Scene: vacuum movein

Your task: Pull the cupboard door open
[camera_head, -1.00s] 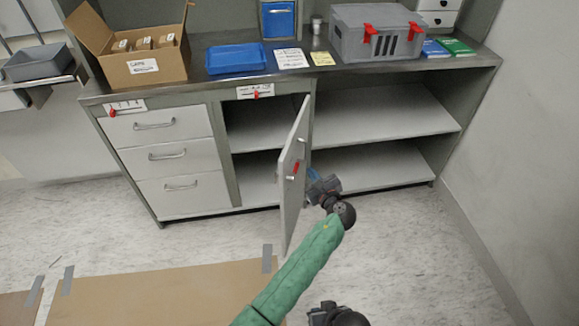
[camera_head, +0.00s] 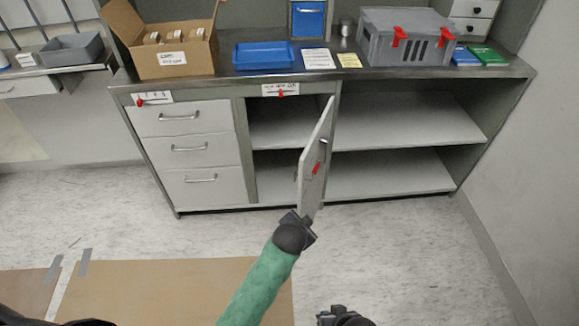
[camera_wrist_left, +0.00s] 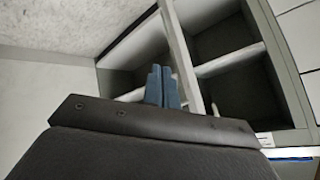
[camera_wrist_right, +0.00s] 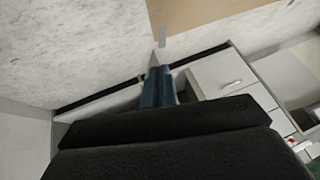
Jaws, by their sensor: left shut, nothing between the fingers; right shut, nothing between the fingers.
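The cupboard door (camera_head: 314,150) stands ajar at the middle compartment, swung out toward me. It has a handle and a red mark on its right face. My left gripper (camera_head: 301,222), on the green arm, is at the door's lower end; its fingers are hidden in the head view. In the left wrist view the left gripper (camera_wrist_left: 163,86) is shut and empty beside the door (camera_wrist_left: 185,55); I cannot tell whether they touch. My right gripper (camera_head: 340,313) is low at the bottom edge. In the right wrist view the right gripper (camera_wrist_right: 157,85) is shut and empty.
Drawers (camera_head: 188,152) stand left of the door, open shelves (camera_head: 395,174) right of it. The worktop (camera_head: 225,82) above bears a cardboard box (camera_head: 165,58), a blue tray (camera_head: 263,56) and a grey case (camera_head: 405,30). A brown mat (camera_head: 170,285) lies on the floor; floor to the right is clear.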

